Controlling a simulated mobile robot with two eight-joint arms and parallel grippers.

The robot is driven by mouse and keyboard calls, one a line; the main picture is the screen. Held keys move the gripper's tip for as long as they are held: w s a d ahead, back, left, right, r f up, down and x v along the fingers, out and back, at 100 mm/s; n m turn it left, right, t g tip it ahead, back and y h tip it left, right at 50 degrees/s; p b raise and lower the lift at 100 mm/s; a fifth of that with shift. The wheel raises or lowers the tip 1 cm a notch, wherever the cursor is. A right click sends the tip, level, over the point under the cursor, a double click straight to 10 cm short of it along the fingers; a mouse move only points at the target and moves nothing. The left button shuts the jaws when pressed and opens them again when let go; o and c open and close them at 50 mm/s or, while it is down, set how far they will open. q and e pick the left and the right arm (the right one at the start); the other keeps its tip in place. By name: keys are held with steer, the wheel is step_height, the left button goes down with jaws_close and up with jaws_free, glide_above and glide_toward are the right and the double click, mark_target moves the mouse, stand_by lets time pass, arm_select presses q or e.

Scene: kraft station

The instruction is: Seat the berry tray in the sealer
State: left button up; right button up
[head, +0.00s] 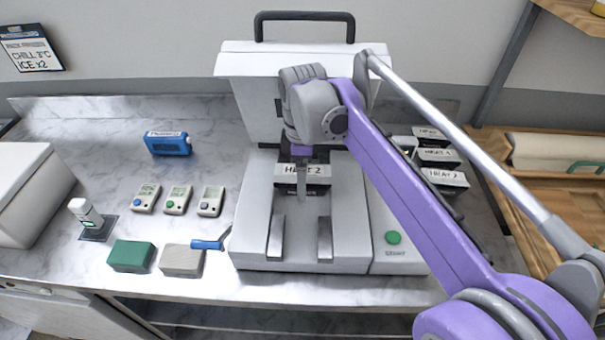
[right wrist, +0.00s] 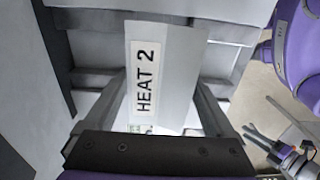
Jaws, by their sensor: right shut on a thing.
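A dark tray with a white "HEAT 2" label (head: 290,188) is in my right gripper (head: 303,180). The gripper is shut on it, and the label also shows between the fingers in the right wrist view (right wrist: 146,75). The tray is over the bed of the white sealer (head: 345,255), under its raised lid (head: 255,68); I cannot tell whether it touches the bed. Its contents are hidden. My left gripper (right wrist: 264,138) shows only in the right wrist view, small at the lower right, with its fingers apart and empty.
Several dark trays with "HEAT" labels (head: 445,177) stand right of the sealer, partly behind my right arm. A green button (head: 393,237) is at the sealer's front right. Small meters (head: 178,199), a blue device (head: 168,145) and a green block (head: 131,256) lie on the left counter.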

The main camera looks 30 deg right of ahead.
steer(key=shift+f+b, duration=0.9)
steer(key=shift+f, duration=0.45)
steer(key=shift+f+b, duration=0.95)
steer(key=shift+f, duration=1)
steer(key=o, duration=1.2)
steer(key=shift+r+p, duration=1.75)
steer(key=shift+r, duration=0.45)
steer(key=shift+r+p, duration=1.6)
steer(key=shift+r, duration=0.75)
